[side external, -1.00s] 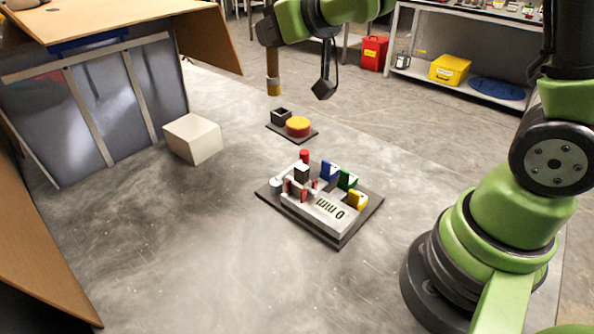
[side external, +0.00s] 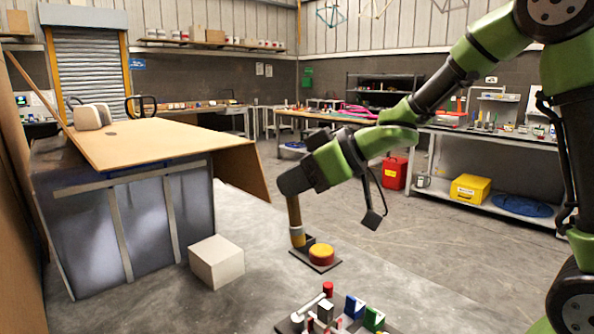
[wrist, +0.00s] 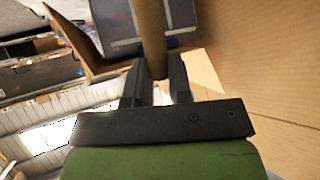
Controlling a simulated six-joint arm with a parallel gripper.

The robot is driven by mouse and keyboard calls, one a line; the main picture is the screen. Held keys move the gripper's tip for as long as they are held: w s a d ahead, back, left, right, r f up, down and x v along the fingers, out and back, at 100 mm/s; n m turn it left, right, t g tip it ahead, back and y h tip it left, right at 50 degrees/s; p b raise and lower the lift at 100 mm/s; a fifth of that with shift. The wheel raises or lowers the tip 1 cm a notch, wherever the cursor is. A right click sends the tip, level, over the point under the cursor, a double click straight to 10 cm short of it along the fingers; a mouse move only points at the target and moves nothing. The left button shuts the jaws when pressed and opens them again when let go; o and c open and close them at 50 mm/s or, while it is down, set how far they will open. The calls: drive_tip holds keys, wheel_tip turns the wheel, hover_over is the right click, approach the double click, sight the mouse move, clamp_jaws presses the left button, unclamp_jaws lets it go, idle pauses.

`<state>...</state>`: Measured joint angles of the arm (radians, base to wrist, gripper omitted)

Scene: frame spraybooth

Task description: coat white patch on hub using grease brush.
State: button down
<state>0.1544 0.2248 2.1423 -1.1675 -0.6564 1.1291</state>
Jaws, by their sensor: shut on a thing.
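My gripper (side external: 291,194) is shut on the brown handle of the grease brush (side external: 296,222). The wrist view shows both fingers (wrist: 156,88) around the brush handle (wrist: 152,38). The brush hangs nearly upright. Its tan lower end overlaps the black holder (side external: 309,239) on a small dark plate in the side view; I cannot tell whether they touch. A round pad with a yellow top and red side (side external: 321,253) sits beside the holder. A fixture board (side external: 288,326) at the bottom edge is partly cut off. I cannot clearly identify the hub or its white patch.
A pale block (side external: 217,262) stands on the grey table left of the brush. A wood-topped booth (side external: 150,143) with grey panels stands behind it. The fixture carries a red cylinder (side external: 328,288), a blue block (side external: 354,306) and a green block (side external: 373,318).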

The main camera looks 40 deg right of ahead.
drive_tip(key=s+f+n+g+y, duration=0.1)
drive_tip(key=s, duration=0.1)
drive_tip(key=s+f+n+g+y, duration=0.1)
drive_tip(key=s+f+n, duration=0.1)
drive_tip(key=shift+s+a+f+g, duration=0.1)
drive_tip(key=shift+a+g, duration=0.05)
drive_tip(key=shift+g, duration=0.25)
drive_tip(key=shift+f, duration=2.3)
drive_tip(key=shift+f, duration=0.65)
drive_tip(key=shift+a, duration=0.1)
drive_tip(key=shift+s+a, duration=0.25)
drive_tip(key=shift+s, duration=0.15)
